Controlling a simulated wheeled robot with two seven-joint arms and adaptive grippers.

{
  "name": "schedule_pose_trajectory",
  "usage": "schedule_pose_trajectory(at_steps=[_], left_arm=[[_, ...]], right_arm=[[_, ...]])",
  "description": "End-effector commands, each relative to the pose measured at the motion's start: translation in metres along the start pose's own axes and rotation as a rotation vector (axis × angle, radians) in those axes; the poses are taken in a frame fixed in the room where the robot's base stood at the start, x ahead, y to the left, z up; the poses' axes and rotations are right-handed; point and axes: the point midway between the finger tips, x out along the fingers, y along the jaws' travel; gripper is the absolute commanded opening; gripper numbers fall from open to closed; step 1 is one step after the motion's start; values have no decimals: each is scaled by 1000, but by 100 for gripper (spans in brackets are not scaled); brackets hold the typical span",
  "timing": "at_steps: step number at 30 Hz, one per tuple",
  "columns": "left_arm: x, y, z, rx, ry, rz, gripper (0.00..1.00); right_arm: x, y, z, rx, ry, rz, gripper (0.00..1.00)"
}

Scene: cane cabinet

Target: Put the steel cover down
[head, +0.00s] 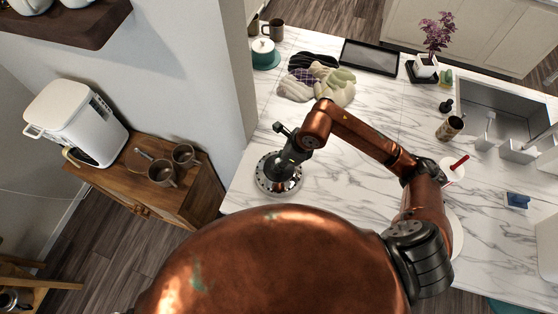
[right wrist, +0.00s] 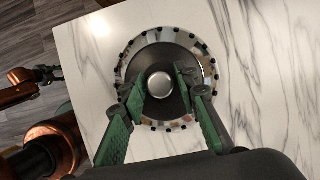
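The steel cover (head: 279,186) is a round, shiny disc with a ring of dark studs or holes near its rim, over the marble counter near its left edge. In the right wrist view the cover (right wrist: 160,127) shows a dark centre and a bright round knob (right wrist: 160,85). My right gripper (right wrist: 162,87) points down at it, with one green-padded finger on each side of the knob. The fingertips are close to the knob; whether they touch it is unclear. I cannot tell whether the cover rests on the counter or hangs just above it. My left gripper is not identifiable in the head view.
The marble counter (head: 350,205) is clear around the cover. Gloves or cloths (head: 325,82), a dark tray (head: 371,57) and a green-and-white pot (head: 264,55) stand behind. A potted plant (head: 425,67), sink (head: 495,105) and brown cup (head: 449,128) are right. A wooden cabinet (head: 200,207) stands left.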

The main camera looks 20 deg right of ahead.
Motion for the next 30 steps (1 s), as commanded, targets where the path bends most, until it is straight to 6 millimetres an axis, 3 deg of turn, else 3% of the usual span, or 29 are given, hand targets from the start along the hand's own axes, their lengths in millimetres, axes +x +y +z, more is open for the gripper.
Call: schedule_pose_trajectory(at_steps=[14, 17, 30], left_arm=[[-5, 0, -2, 0, 2, 0, 40], [1, 0, -1, 0, 2, 0, 40], [17, 1, 2, 0, 0, 0, 40]], right_arm=[[-5, 0, 2, 0, 0, 0, 37], [-17, -1, 1, -1, -1, -4, 37], [-103, -1, 1, -2, 0, -4, 37]])
